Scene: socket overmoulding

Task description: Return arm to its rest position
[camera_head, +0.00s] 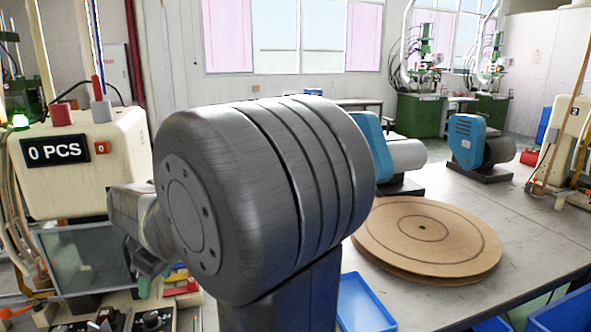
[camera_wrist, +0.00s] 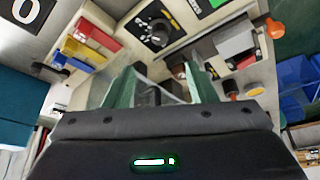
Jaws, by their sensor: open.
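My gripper (camera_wrist: 160,84) shows in the wrist view with its two greenish fingers apart and nothing visible between them. It faces the machine's control panel, with a black dial plate (camera_wrist: 155,30) beyond the fingers; I cannot tell the distance. In the head view my large grey arm joint fills the middle, and the arm reaches left in front of the moulding machine (camera_head: 75,160) with its "0 PCS" display (camera_head: 56,152). The gripper is mostly hidden there, low on the left behind the joint.
A round wooden turntable (camera_head: 427,236) lies on the grey table (camera_head: 520,215) to the right. Blue trays (camera_head: 362,305) are at the lower right. Blue-and-grey motor units (camera_head: 480,143) stand behind. Red and yellow parts (camera_wrist: 94,38) sit near the panel in the wrist view.

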